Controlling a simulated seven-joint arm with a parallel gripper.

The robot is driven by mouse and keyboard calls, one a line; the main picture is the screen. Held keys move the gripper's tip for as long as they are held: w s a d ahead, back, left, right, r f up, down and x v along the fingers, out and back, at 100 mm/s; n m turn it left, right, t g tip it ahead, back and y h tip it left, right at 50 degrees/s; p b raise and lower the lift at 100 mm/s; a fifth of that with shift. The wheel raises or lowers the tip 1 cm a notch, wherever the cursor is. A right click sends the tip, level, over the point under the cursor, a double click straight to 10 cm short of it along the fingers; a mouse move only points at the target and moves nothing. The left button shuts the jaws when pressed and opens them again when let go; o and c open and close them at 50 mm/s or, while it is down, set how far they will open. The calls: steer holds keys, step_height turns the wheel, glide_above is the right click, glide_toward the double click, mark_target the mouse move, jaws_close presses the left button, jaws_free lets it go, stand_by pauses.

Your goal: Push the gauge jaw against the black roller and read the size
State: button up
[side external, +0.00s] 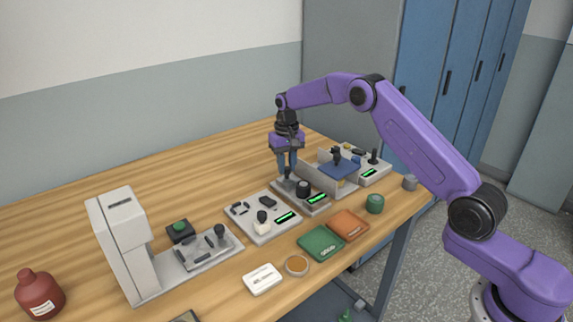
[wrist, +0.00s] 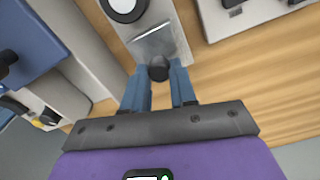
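The black roller (side external: 303,187) stands upright on a light grey gauge (side external: 318,209) with a lit green display (side external: 317,198). In the wrist view, the roller (wrist: 125,8) shows at the top edge as a dark ring with a pale centre, partly cut off. The gauge jaw (wrist: 153,42), a grey metal block, lies between the roller and my gripper. My gripper (side external: 287,175) points down at the gauge. In the wrist view, its blue fingers (wrist: 160,75) sit on both sides of a dark knob (wrist: 158,67) behind the jaw and appear to touch it. The display digits are too small to read.
A grey-walled holder with a blue block (side external: 338,170) stands close to the right of the gauge. Green (side external: 320,243) and orange (side external: 348,225) trays lie in front. The table behind is clear.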

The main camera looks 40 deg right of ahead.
mark_target(294, 183)
steer(key=shift+s, duration=1.85)
steer(key=o, duration=0.7)
steer(key=shift+r, duration=0.1)
step_height(294, 183, up, 17)
steer(key=shift+r, duration=0.1)
